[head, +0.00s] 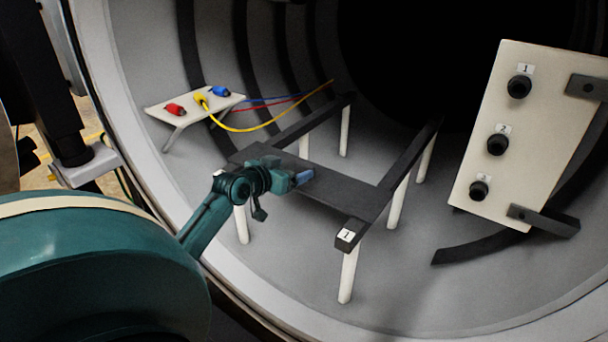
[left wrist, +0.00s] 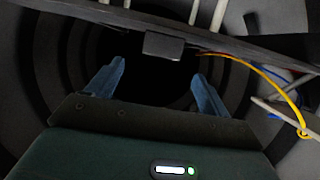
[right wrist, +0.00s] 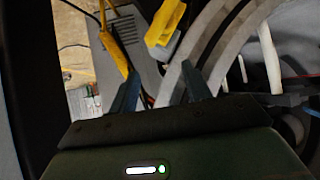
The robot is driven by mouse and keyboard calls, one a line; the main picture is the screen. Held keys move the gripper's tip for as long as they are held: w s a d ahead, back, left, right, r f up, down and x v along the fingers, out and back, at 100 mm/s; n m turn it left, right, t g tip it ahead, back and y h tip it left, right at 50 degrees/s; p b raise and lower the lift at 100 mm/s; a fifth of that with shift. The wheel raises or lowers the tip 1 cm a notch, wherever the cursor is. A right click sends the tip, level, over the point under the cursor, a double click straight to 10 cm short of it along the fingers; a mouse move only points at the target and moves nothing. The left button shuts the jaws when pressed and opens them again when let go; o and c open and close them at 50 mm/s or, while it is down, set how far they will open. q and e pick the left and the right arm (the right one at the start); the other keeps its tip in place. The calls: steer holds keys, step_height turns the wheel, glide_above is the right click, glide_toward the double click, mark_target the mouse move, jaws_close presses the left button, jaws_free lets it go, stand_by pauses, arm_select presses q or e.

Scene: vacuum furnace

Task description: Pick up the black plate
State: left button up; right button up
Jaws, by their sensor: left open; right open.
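The black plate (head: 345,195) lies flat across the two dark rails of a rack on white posts inside the furnace. My left gripper (head: 303,178) appears in front of the plate's near side in the head view and hides part of it. In the left wrist view my left gripper (left wrist: 160,82) is open, its blue fingers apart with nothing between them. A dark edge with a small block (left wrist: 163,45) crosses just beyond the fingertips; I cannot tell if it is the plate. My right gripper (right wrist: 160,88) is open and empty in the right wrist view, outside the head view.
A small white table (head: 165,118) with red, yellow and blue connectors and cables stands at the back left. A white panel with black knobs (head: 530,140) is at the right. The rail end carries a label "1" (head: 346,236). Yellow parts (right wrist: 165,22) lie beyond my right gripper.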

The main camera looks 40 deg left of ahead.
mark_target(299, 164)
arm_select(q)
steer(key=x, duration=0.5)
steer(key=shift+s+a+f, duration=0.1)
steer(key=shift+f, duration=0.05)
steer(key=shift+c, duration=0.2)
steer(key=c, duration=1.7)
steer(key=shift+r+p, duration=0.25)
steer(key=shift+p, duration=0.05)
jaws_close()
steer(key=shift+r, duration=0.1)
